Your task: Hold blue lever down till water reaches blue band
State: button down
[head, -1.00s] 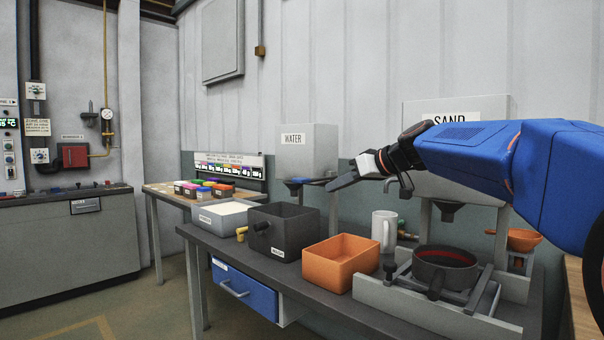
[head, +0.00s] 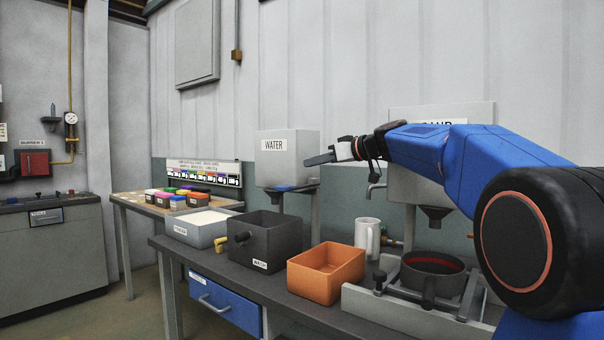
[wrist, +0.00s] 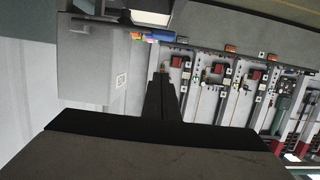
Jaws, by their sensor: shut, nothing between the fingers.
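The grey water tank (head: 287,172), labelled WATER, stands on a stand at the back of the bench. A small blue part (head: 284,188), probably the lever, shows under its lower edge. My gripper (head: 322,159) is shut and empty. It points left and overlaps the tank's lower right side in the head view; I cannot tell the depth gap, and no contact with the blue part shows. Its closed fingers (wrist: 160,97) also show in the wrist view. A dark grey box (head: 267,241) with a brass spout stands left of centre on the bench. No blue band or water is visible.
An orange bin (head: 326,272), a white mug (head: 367,236) and a round dark pan (head: 433,276) in a metal frame stand on the bench. A pale tray (head: 199,228) is further left. A second tank (head: 480,113) is partly behind my arm.

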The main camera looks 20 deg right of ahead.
jog(key=w+a+f, duration=0.5)
jog(key=w+f, duration=0.1)
jog(key=w, duration=0.1)
jog(key=shift+w+a+f, duration=0.15)
jog(key=shift+a+f, duration=0.05)
dwell(0.5)
